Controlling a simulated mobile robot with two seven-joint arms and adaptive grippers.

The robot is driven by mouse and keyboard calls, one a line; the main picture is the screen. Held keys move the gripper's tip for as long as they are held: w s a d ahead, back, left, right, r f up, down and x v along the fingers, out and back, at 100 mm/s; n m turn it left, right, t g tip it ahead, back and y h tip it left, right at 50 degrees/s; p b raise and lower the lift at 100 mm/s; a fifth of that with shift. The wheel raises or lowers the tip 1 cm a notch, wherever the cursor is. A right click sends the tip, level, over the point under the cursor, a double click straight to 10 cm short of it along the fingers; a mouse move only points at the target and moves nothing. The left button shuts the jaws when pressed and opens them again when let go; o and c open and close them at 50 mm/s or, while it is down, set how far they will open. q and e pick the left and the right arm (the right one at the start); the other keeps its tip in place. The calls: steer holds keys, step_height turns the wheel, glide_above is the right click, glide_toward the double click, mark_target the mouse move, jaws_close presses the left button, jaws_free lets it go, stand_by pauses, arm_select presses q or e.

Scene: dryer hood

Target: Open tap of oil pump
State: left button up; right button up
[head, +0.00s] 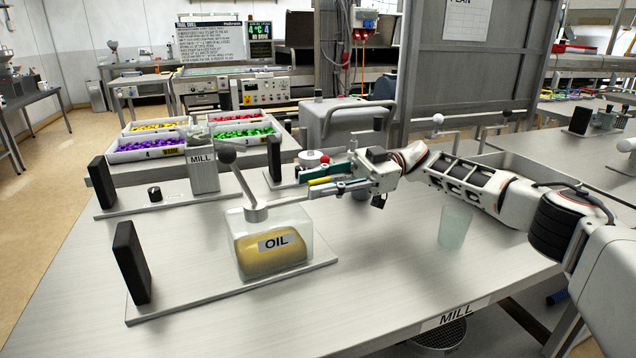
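The oil pump is a clear box (290,245) labelled OIL with yellow oil inside, standing on a metal base plate (215,300). On its top is a metal tap lever (240,180) that slants up to the left and ends in a dark ball knob (227,155). My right gripper (308,185) reaches in from the right, just right of the lever, pointing left. Its fingers look apart, with nothing clearly held between them. I cannot tell whether a fingertip touches the pump. My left gripper is not in view.
A MILL unit (203,172) stands behind the pump. Dark upright plates (132,262) stand on the pump's base and behind it. A translucent cup (455,225) stands on the table under my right arm. Trays (145,152) of coloured pieces are farther back. The front table (370,290) is clear.

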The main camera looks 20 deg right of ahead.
mark_target(329, 180)
steer(key=shift+d, duration=0.15)
steer(key=d, duration=0.4)
steer(key=w+d, duration=0.1)
steer(key=d, duration=0.1)
steer(key=shift+d, duration=0.6)
steer(key=shift+r, duration=0.1)
